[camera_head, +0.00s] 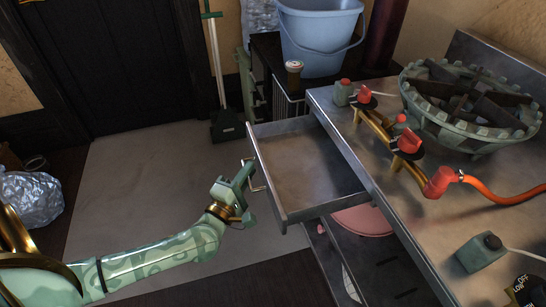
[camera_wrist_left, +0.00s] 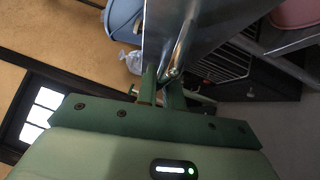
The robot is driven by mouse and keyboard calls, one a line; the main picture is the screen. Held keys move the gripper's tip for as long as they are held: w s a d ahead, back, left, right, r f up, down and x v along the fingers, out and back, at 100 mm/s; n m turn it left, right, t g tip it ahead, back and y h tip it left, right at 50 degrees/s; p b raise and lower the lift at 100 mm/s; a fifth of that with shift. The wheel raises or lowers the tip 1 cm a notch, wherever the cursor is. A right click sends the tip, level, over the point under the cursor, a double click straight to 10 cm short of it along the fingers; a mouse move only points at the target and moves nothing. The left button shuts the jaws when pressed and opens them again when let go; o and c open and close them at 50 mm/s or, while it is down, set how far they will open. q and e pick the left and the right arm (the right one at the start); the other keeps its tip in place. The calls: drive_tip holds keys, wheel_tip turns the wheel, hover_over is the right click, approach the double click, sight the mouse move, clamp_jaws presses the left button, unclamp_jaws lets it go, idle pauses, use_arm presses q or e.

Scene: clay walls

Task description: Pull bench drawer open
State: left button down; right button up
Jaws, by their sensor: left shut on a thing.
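The bench drawer (camera_head: 305,167) is a grey metal box pulled out from the steel bench (camera_head: 405,185). Its inside looks empty. A thin bar handle (camera_head: 256,178) sits on its front face. My left gripper (camera_head: 248,176) is shut on the handle, with my arm reaching in from the lower left. In the left wrist view the green fingers (camera_wrist_left: 162,90) close on the handle, and the drawer's metal front (camera_wrist_left: 170,40) rises just beyond them. My right gripper is not in view.
A gas burner (camera_head: 470,105) with red-handled valves and an orange hose stands on the bench. A blue bucket (camera_head: 320,40) stands on a dark rack behind. A broom and dustpan (camera_head: 226,125) stand by the dark door. The grey floor mat (camera_head: 150,180) is clear.

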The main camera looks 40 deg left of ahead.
use_arm(q)
drive_tip(key=shift+s+a+f+p, duration=0.1)
drive_tip(key=shift+s+a+p, duration=0.1)
drive_tip(key=shift+s+a, duration=0.55)
drive_tip(key=shift+s+a+p, duration=0.15)
drive_tip(key=shift+s+a, duration=0.4)
drive_tip(key=shift+s, duration=0.4)
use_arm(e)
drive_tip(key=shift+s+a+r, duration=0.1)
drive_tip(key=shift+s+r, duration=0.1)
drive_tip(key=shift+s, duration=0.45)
use_arm(q)
drive_tip(key=c, duration=1.5)
unclamp_jaws()
drive_tip(key=shift+c, duration=0.2)
